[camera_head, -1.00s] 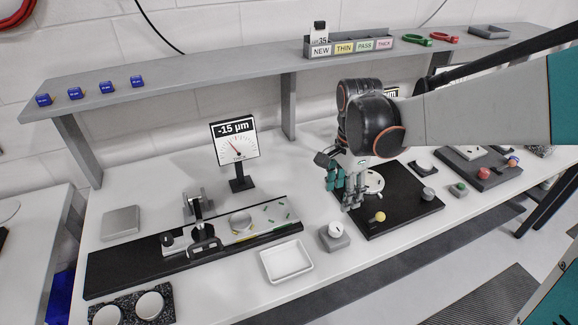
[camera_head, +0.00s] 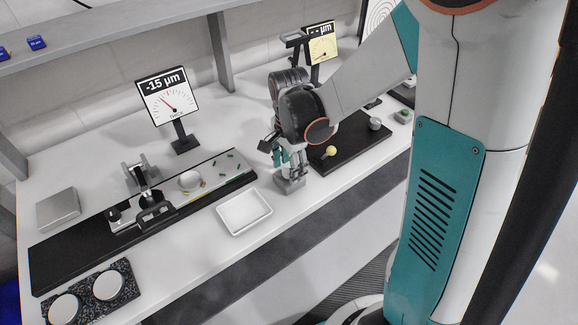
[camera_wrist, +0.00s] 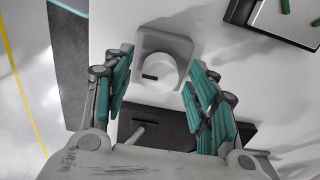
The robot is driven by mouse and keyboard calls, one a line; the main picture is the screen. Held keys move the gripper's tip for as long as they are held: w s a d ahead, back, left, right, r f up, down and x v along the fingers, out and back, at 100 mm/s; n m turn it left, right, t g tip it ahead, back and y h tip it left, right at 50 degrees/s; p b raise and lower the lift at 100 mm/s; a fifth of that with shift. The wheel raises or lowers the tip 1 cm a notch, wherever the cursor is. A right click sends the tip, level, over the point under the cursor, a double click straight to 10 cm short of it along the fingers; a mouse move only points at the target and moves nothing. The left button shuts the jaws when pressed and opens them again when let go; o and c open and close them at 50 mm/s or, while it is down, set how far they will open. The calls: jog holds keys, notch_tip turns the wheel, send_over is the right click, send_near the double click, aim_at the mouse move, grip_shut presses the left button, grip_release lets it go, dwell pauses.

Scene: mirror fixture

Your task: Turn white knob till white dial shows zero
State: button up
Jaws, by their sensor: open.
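The white knob (camera_wrist: 158,72) sits on a grey square base (camera_wrist: 178,46), with a dark mark on its side toward the lower left. In the head view the base (camera_head: 290,184) stands on the white table and my gripper hides most of the knob. My gripper (camera_head: 288,170) is right above it. In the wrist view its teal fingers (camera_wrist: 161,85) are open, one on each side of the knob, with gaps visible. The white dial (camera_head: 166,95) stands on a black post at the back and reads -15 µm, its needle tilted up and left.
A white tray (camera_head: 245,212) lies left of the knob. A black fixture plate (camera_head: 70,248) with a metal clamp is farther left. A black board (camera_head: 345,146) with a yellow knob (camera_head: 331,151) and a yellow dial (camera_head: 321,44) are to the right.

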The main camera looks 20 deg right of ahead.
jog(key=c, duration=1)
jog(key=shift+c, duration=0.2)
jog(key=shift+n, duration=0.3)
jog(key=n, duration=0.3)
jog(key=shift+n, duration=0.3)
jog(key=n, duration=0.4)
jog(key=shift+n+b, duration=0.3)
jog(key=shift+b, duration=0.05)
jog(key=n, duration=0.8)
jog(key=shift+n, duration=0.3)
jog(key=shift+n, duration=0.3)
